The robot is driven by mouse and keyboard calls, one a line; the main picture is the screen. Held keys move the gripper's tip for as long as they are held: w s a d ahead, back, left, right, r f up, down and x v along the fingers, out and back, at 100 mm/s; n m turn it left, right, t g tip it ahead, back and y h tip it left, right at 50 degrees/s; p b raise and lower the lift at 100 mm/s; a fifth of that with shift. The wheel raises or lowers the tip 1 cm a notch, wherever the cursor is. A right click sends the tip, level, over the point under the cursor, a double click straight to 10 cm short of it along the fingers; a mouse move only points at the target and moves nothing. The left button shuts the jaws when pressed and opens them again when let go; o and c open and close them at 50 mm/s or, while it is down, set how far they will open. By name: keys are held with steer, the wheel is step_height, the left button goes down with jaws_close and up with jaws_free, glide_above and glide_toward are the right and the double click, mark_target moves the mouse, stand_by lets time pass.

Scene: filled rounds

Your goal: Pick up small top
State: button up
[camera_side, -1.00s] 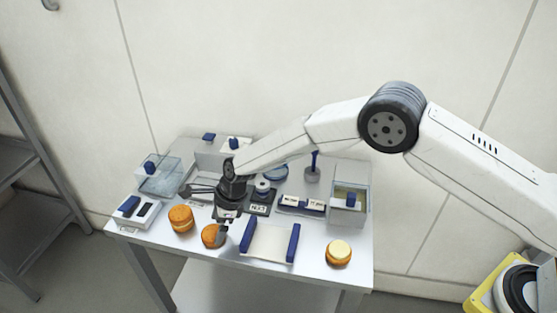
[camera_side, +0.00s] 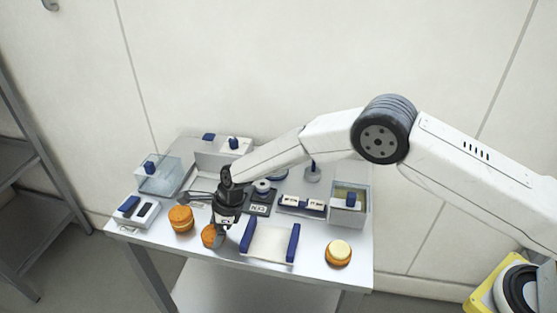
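Three orange-brown rounds lie along the front of the white table. One round (camera_side: 181,219) at the left looks stacked, with a pale band between its layers. A second, smaller-looking round (camera_side: 208,236) is partly hidden by my gripper (camera_side: 219,240). A third round (camera_side: 339,252) at the right has a pale cream upper face. I cannot tell for certain which one is the small top. My gripper points down with its tip at the right side of the middle round. Whether its fingers are open or closed on the round is too small to tell.
A white tray with blue side rails (camera_side: 270,242) stands just right of my gripper. A clear box (camera_side: 158,175) is at the back left, and another box (camera_side: 348,205) at the right. A scale (camera_side: 258,208) and blue-ended holders (camera_side: 303,204) stand behind.

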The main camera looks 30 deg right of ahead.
steer(key=shift+r, duration=0.2)
steer(key=shift+r, duration=0.55)
steer(key=s+d+r, duration=0.6)
steer(key=s+r, duration=0.5)
steer(key=s, duration=0.1)
steer(key=shift+s+r, duration=0.25)
steer(key=shift+d, duration=0.1)
steer(key=shift+d, duration=0.15)
stand_by(0.5)
